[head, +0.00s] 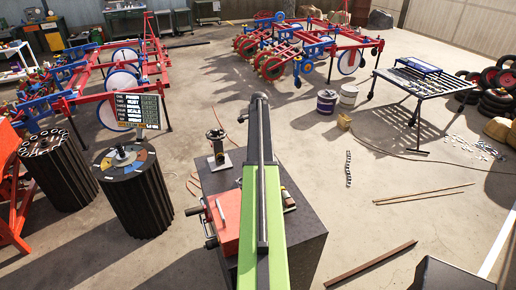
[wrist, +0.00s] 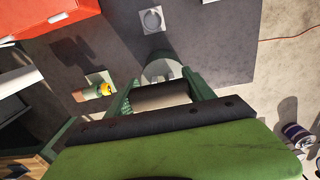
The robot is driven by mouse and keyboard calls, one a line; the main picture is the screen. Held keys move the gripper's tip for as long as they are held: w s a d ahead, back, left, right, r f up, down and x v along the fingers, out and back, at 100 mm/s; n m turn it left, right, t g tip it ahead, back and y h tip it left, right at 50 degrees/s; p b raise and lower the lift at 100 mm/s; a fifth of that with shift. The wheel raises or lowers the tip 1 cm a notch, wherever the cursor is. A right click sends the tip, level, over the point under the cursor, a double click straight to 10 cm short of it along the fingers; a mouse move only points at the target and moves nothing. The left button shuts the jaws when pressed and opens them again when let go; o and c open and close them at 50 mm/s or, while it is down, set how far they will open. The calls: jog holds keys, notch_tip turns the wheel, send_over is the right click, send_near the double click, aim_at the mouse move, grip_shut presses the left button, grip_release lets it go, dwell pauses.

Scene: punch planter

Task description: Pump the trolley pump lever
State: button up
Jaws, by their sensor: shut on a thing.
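In the wrist view my gripper (wrist: 163,86) has its two dark green fingers on either side of a grey-brown cylinder (wrist: 162,98) and is shut on it. Whether this cylinder is part of the trolley pump lever I cannot tell. A pale rounded piece (wrist: 160,67) shows just beyond it, over the dark top of a block (wrist: 220,35). In the head view my green arm reaches over that dark block (head: 300,225), and my gripper is hidden. No pump lever can be made out clearly there.
A red box (head: 228,222) with a crank sits on the block, left of my arm. A small bottle (wrist: 95,92) lies near my gripper.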

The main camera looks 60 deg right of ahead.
grip_shut()
jog(key=shift+w+a+f, duration=0.15)
jog(key=shift+w+a, duration=0.05)
jog(key=o, duration=1.6)
grip_release()
jog(key=shift+c, duration=0.2)
jog(key=shift+r+p, duration=0.45)
jog(key=shift+r, duration=0.15)
notch_tip(320, 180, up, 16)
jog(key=p, duration=1.6)
jog(key=shift+r, duration=0.15)
